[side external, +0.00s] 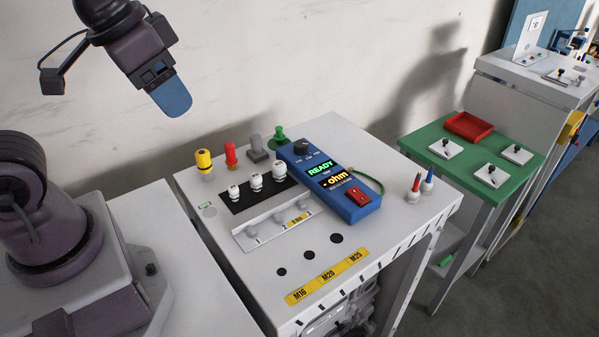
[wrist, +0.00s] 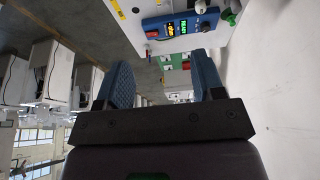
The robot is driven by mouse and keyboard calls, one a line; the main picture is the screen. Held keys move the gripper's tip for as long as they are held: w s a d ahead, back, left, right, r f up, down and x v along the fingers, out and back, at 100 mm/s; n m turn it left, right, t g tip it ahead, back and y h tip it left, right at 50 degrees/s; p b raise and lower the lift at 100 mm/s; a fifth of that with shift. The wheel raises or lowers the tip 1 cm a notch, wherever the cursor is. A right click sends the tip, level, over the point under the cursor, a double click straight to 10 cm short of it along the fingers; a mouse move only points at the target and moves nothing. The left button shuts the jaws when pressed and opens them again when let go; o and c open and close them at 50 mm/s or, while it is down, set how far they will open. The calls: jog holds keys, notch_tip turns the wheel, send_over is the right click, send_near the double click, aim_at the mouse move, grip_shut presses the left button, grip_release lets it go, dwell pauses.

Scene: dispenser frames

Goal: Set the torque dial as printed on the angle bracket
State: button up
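A blue handheld meter (side external: 347,205) lies on the white cabinet top, its screens lit "READY" and "- ohm". It has a black dial (side external: 301,147) at its far end and a red switch (side external: 358,195). It also shows in the wrist view (wrist: 182,26). My gripper (side external: 173,97) hangs high to the left of the cabinet, near the wall, away from everything. In the wrist view its two blue fingers stand apart with nothing between them (wrist: 162,82).
White fittings (side external: 256,181) stand on a black strip beside the meter, with yellow (side external: 204,161), red and green parts behind. A pale rack (side external: 268,230) and round holes lie in front, near M16, M20, M25 labels (side external: 326,276). A green table (side external: 430,138) stands right.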

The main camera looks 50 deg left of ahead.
jog(key=w+a+f+n+g, duration=0.3)
jog(key=w+f, duration=0.4)
jog(key=w, duration=0.5)
jog(key=n+t+y, duration=0.1)
jog(key=n+y, duration=0.3)
jog(key=n, duration=0.4)
send_near(301, 143)
jog(key=x, duration=0.9)
jog(key=shift+f, duration=0.1)
jog(key=c, duration=0.9)
